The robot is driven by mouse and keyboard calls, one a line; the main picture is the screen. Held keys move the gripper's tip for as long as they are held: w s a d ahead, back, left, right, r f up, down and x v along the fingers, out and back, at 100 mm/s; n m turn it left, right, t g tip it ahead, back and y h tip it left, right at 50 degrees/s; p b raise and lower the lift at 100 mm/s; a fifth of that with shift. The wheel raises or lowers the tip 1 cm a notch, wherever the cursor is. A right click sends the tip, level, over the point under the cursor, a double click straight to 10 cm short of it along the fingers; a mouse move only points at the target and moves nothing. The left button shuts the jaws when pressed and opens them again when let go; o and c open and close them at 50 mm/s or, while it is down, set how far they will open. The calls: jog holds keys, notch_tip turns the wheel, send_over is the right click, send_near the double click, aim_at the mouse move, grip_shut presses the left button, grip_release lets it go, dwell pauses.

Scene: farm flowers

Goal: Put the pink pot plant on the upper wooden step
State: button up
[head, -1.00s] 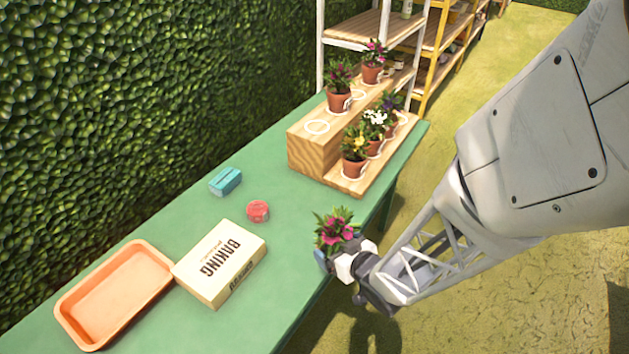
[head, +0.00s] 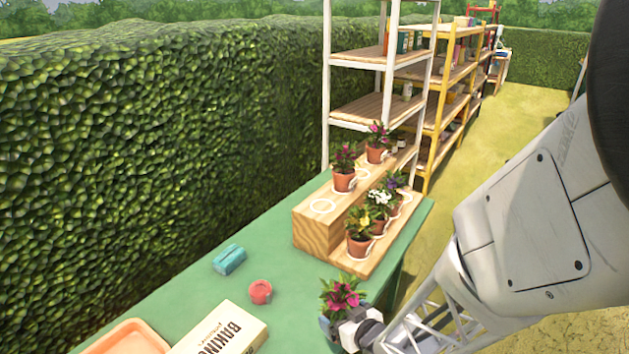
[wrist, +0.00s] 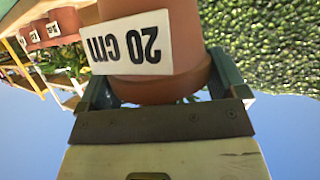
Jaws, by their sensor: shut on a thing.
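The pink-flowered pot plant (head: 343,293) is held by my gripper (head: 340,325) at the front right of the green table. In the wrist view its terracotta pot (wrist: 160,88) with a "20 cm" label sits between the two fingers of my gripper (wrist: 160,95). The pot is mostly hidden in the head view. The two-level wooden step (head: 318,236) stands farther back on the table. Its upper level holds two potted plants with pink or purple flowers (head: 344,168) (head: 377,142). A bare white ring (head: 323,206) marks the near end of that level.
The lower step holds several pots, including a yellow-flowered one (head: 360,232) and a white-flowered one (head: 379,206). A blue block (head: 229,260), a red round object (head: 260,291), a baking box (head: 222,332) and an orange tray (head: 135,340) lie on the table.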

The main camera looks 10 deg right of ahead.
jog(key=w+d+r+m+h, duration=0.1)
jog(key=w+d+r+h, duration=0.1)
jog(key=w+r, duration=0.5)
jog(key=w+d+r+m+h, duration=0.1)
jog(key=w+r, duration=0.7)
jog(key=w, duration=1)
jog(key=shift+w+d+r+m+t+h, duration=0.2)
jog(key=shift+w+d+m+t+h, duration=0.15)
jog(key=shift+m, duration=0.35)
jog(key=w+f, duration=0.1)
jog(key=w, duration=1.4)
jog(key=shift+d+f, duration=0.2)
jog(key=shift+w, duration=0.1)
jog(key=shift+w+f, duration=0.2)
jog(key=shift+f, duration=0.7)
jog(key=shift+w+f, duration=0.15)
jog(key=shift+f, duration=0.7)
